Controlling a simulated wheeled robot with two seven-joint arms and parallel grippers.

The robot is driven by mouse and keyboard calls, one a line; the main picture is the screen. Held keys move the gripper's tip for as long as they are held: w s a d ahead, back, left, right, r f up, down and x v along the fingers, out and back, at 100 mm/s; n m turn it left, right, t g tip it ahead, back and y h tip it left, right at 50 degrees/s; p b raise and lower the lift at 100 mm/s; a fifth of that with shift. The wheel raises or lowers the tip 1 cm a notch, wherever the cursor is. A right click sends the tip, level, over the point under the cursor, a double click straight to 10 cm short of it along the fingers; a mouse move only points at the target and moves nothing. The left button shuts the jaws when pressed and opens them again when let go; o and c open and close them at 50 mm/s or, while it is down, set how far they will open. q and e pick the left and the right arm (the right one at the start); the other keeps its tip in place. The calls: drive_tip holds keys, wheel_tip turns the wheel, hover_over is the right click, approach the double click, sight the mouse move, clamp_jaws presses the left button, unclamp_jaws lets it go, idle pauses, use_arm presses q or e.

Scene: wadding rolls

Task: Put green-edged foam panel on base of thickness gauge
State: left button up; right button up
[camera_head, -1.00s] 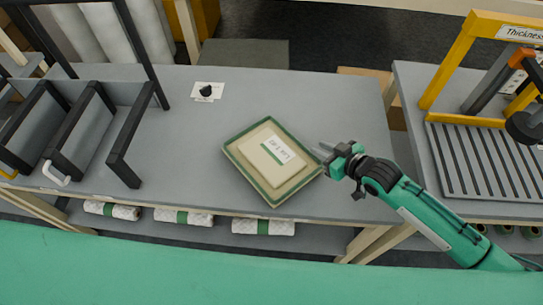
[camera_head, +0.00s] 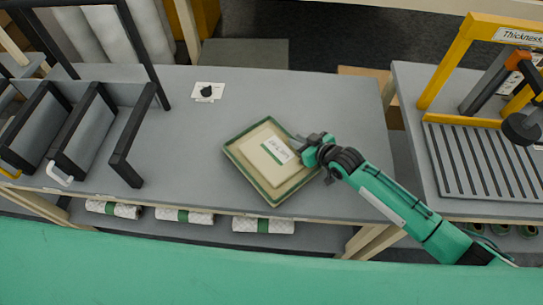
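The green-edged foam panel (camera_head: 258,184) lies flat on the grey table, tilted to the picture's edges. A smaller cream block with a white label and green stripe (camera_head: 262,164) rests on it. My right gripper (camera_head: 296,143) is at the panel's upper right side, its fingertips close to the label. I cannot tell whether it touches the panel or how far apart its fingers are. The thickness gauge stands at the right, with a yellow frame (camera_head: 447,62) and a grey slatted base (camera_head: 480,165) that is bare. My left gripper is out of view.
A black-framed rack (camera_head: 122,150) stands at the table's left. A white card with a black knob (camera_head: 208,91) lies at the back. A gap separates the table (camera_head: 340,100) from the gauge's table. Several rolls (camera_head: 184,216) lie on a shelf below.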

clamp_jaws()
